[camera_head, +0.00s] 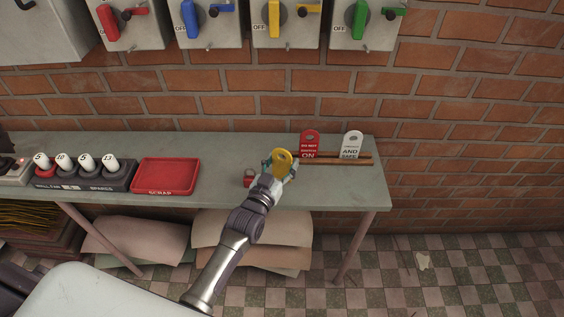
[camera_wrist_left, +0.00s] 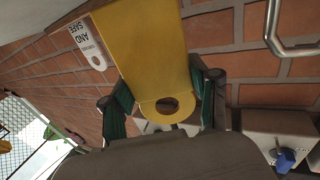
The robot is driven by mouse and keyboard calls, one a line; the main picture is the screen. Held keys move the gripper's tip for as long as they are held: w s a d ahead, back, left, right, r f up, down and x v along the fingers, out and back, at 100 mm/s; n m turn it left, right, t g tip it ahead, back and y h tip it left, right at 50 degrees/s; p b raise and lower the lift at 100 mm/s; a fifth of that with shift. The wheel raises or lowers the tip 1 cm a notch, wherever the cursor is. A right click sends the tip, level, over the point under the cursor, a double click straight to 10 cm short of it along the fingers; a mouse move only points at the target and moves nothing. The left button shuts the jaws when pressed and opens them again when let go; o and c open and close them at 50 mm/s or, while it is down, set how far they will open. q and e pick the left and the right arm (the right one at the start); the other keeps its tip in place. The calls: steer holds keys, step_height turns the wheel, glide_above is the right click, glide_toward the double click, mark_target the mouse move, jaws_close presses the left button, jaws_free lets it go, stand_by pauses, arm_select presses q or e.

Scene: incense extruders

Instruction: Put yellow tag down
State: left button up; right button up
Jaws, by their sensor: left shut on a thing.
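The yellow tag (camera_head: 282,159) is held in my left gripper (camera_head: 279,164) over the right part of the shelf. In the left wrist view the yellow tag (camera_wrist_left: 150,50) lies between the green-padded fingers (camera_wrist_left: 160,105), its round hole near the palm. A red tag (camera_head: 310,144) and a white tag (camera_head: 351,146) stand upright in a wooden rack (camera_head: 345,162) just right of the gripper. The white tag also shows in the left wrist view (camera_wrist_left: 88,45). Whether the yellow tag touches the rack or shelf cannot be told. My right gripper is not in view.
A small red padlock-like item (camera_head: 249,178) sits left of my gripper. A red scrap tray (camera_head: 165,176) and a holder with several white-topped pieces (camera_head: 120,178) stand farther left. Switch boxes with coloured handles (camera_head: 285,22) hang on the brick wall. The shelf's front right (camera_head: 345,192) is bare.

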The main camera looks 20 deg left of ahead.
arm_select(q)
steer(key=shift+f+b, duration=0.3)
steer(key=shift+f, duration=0.3)
steer(key=o, duration=1.1)
